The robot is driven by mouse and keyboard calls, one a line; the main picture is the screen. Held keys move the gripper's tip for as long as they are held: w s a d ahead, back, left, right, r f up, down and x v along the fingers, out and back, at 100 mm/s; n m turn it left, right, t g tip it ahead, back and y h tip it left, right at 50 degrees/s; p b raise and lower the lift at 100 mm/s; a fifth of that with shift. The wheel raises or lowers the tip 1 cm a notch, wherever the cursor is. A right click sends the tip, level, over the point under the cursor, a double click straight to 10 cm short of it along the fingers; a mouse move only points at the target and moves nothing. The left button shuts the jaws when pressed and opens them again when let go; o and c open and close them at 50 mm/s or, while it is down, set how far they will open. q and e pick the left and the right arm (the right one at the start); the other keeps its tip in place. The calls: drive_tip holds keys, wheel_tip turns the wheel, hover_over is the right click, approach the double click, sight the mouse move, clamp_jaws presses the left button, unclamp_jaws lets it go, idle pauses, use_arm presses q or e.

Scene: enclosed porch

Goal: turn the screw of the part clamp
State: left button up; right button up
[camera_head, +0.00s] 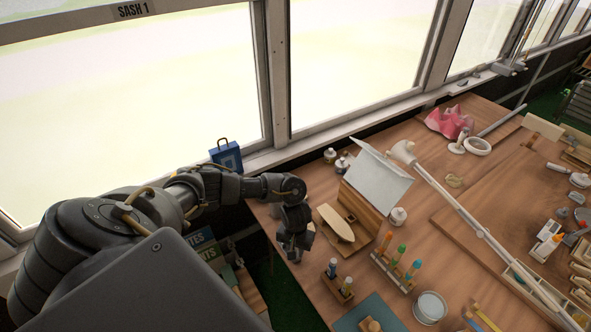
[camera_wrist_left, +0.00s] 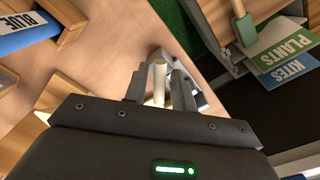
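My left gripper (camera_head: 295,245) is over the near left edge of the workbench in the head view, pointing down. In the left wrist view the left gripper (camera_wrist_left: 162,88) has its two grey fingers apart, one on each side of a pale upright rod (camera_wrist_left: 159,78). Narrow gaps seem to show beside the rod. A light grey metal frame (camera_wrist_left: 198,92) at the bench edge stands just behind the fingers and looks like the part clamp. Its lower part is hidden by the gripper. I cannot make out the clamp in the head view. My right gripper is not in view.
A wooden stand with a grey sloped top (camera_head: 382,177) and a board with a pale oval piece (camera_head: 338,222) stand close right of the gripper. A white lamp arm (camera_head: 455,205) crosses the bench. KITES and PLANTS signs (camera_wrist_left: 285,62) lie below the edge.

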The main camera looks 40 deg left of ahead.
use_arm(q)
clamp_jaws()
